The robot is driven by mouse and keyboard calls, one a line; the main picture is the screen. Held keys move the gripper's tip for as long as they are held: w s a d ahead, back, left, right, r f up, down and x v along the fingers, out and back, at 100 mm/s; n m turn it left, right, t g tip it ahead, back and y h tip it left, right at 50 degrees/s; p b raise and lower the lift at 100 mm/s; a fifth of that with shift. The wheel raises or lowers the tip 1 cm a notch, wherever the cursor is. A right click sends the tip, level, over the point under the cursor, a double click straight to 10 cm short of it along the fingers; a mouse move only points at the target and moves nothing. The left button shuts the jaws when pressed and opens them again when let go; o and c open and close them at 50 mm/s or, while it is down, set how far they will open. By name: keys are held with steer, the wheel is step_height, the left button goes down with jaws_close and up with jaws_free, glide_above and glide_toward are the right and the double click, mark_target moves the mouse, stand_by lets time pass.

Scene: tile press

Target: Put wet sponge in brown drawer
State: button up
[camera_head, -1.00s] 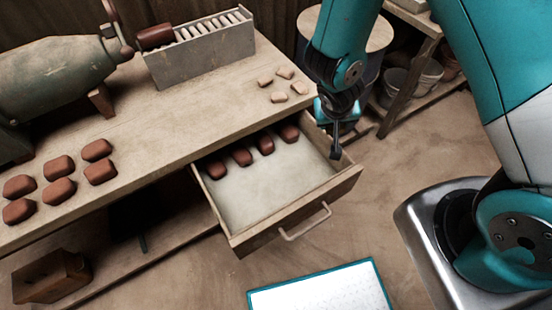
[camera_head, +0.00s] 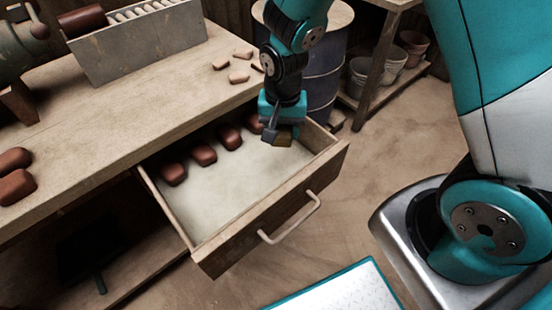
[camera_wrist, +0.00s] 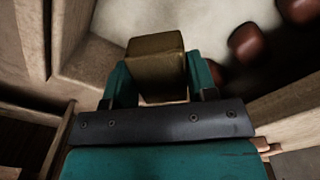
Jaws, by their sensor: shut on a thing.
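My gripper (camera_head: 277,132) is shut on a yellow-brown block, the sponge (camera_head: 284,138), above the back right part of the open drawer (camera_head: 249,237). In the wrist view the sponge (camera_wrist: 156,56) sits between the two teal fingers. The drawer is brown wood with a pale floor and a bar handle on its front. Several red-brown rounded pieces (camera_head: 204,154) lie in a row along its back side. I cannot tell whether the sponge touches the drawer floor.
The workbench (camera_head: 120,110) carries small pale pieces (camera_head: 239,77), red-brown pieces (camera_head: 16,187) and a grey slotted rack (camera_head: 140,45). A dark barrel (camera_head: 322,70) stands behind my arm. A shelf with pots (camera_head: 392,65) is at the back right. The drawer's middle floor is clear.

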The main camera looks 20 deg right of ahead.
mark_target(281, 164)
step_height(281, 164, down, 10)
steer(key=shift+f+b, duration=0.1)
steer(key=shift+b, duration=0.85)
steer(key=o, duration=0.8)
steer(key=shift+o, duration=0.2)
